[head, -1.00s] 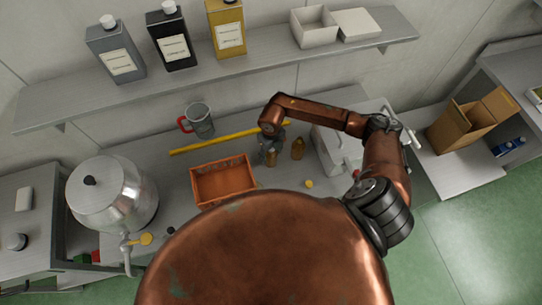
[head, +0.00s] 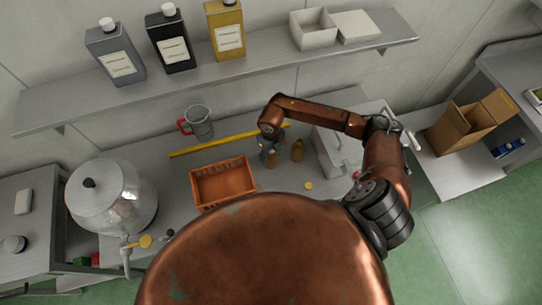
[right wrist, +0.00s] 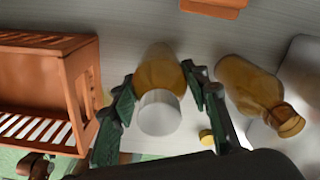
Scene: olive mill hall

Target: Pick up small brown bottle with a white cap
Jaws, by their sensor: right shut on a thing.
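The small brown bottle with a white cap (right wrist: 160,73) is between the fingers of my right gripper (right wrist: 160,100) in the right wrist view. The fingers are shut on its sides, and its white cap faces the camera. In the head view, my right gripper (head: 268,153) reaches down over the bench and hides most of this bottle (head: 271,161). I cannot tell whether its base touches the bench. My left gripper is not in view.
An orange crate (head: 222,203) is left of the gripper. A yellow bar (head: 215,141) and a red-handled mug (head: 199,121) lie behind. A small yellow disc (head: 309,185) is in front. A pale machine (head: 335,150) stands right. A shelf (head: 270,65) with containers hangs above.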

